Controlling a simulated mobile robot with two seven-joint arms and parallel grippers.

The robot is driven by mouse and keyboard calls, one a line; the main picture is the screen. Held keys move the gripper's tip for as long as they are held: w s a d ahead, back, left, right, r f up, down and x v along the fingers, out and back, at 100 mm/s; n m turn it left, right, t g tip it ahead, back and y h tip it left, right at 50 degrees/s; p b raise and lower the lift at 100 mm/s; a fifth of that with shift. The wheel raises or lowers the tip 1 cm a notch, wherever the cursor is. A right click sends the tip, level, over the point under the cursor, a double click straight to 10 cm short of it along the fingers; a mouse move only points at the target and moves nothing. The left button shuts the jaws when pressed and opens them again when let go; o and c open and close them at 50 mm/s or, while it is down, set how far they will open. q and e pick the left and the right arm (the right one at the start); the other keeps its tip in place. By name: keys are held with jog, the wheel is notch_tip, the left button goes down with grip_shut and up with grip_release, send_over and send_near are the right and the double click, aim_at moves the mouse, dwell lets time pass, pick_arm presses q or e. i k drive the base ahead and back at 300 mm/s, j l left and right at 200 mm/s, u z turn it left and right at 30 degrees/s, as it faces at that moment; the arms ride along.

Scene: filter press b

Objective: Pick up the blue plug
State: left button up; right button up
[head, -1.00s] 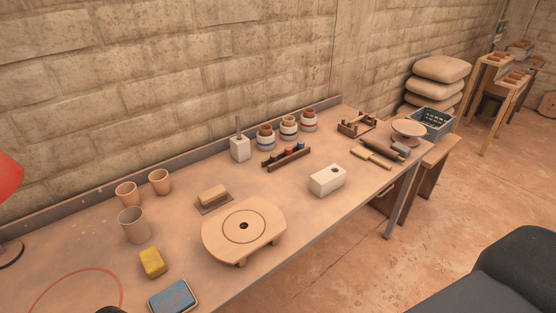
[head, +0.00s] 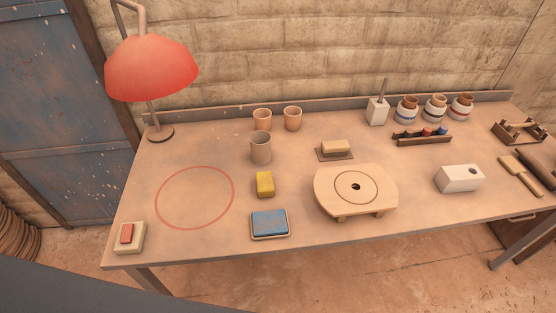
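The blue plug (head: 441,131) appears to be the small bluish piece at the right end of a dark wooden rack (head: 423,142) toward the back right of the bench. A reddish plug (head: 427,132) stands beside it, and a dark one sits further left in the rack. They are small, so their shapes are hard to make out. Neither of my grippers shows in the head view.
The bench (head: 205,255) holds a round wooden press (head: 340,203), a white block (head: 459,179), several cups, jars (head: 434,109), a yellow sponge (head: 265,184) and a blue pad (head: 269,223). A red lamp (head: 150,68) stands at back left. Inside the red ring (head: 158,205) is clear.

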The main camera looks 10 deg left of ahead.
aim_at(442, 130)
jog(key=l, duration=3.8)
jog(key=i+u, duration=0.05)
jog(key=i, duration=0.05)
